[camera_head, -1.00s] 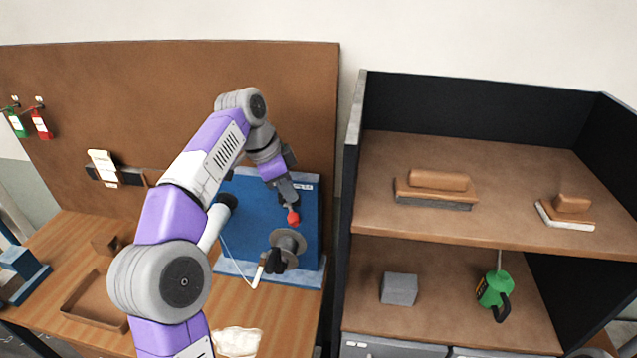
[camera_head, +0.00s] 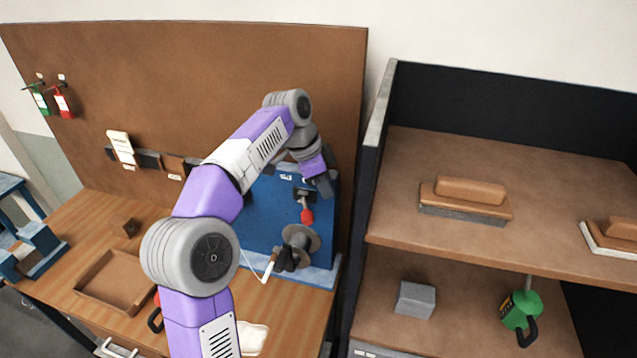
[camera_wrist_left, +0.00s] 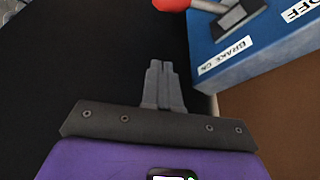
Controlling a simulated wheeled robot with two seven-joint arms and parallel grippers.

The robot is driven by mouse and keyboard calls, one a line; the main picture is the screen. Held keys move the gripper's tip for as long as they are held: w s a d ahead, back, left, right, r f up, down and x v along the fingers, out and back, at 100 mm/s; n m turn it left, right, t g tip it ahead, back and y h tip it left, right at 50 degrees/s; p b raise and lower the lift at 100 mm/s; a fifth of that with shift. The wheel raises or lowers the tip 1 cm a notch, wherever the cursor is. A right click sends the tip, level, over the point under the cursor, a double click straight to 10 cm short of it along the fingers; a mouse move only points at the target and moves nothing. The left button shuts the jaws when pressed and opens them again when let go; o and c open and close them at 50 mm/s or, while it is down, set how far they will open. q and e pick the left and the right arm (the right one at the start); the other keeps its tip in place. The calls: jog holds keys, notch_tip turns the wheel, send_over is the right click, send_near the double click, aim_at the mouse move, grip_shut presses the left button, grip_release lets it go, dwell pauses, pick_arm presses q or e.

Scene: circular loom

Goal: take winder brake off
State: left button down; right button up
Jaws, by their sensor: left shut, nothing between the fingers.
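The blue winder (camera_head: 262,212) stands on the wooden bench in the head view, with a grey spool (camera_head: 300,242) and a dark crank handle at its front. Its brake lever has a red knob (camera_head: 307,216) that hangs downward in the head view. In the left wrist view the red knob (camera_wrist_left: 172,4) and grey lever (camera_wrist_left: 228,14) show at the top edge, with labels "BRAKE ON" (camera_wrist_left: 225,55) and "OFF" (camera_wrist_left: 301,9). My left gripper (camera_head: 328,188) is shut and empty, right of the lever and apart from it. Its closed fingers (camera_wrist_left: 158,70) show in the wrist view. My right gripper is out of view.
A dark-sided shelf unit (camera_head: 366,160) stands close to the right of the winder and my left gripper. It holds wooden-handled blocks, a grey block (camera_head: 415,299) and a green can (camera_head: 521,311). A wooden tray (camera_head: 115,282) lies on the bench at left.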

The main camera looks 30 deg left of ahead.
aim_at(307, 211)
pick_arm(q)
notch_tip(307, 211, down, 6)
jog(key=s+a, duration=0.1)
jog(key=shift+a+r+b, duration=0.15)
jog(key=shift+a+b, duration=0.15)
jog(key=shift+b, duration=0.15)
jog(key=shift+s, duration=0.1)
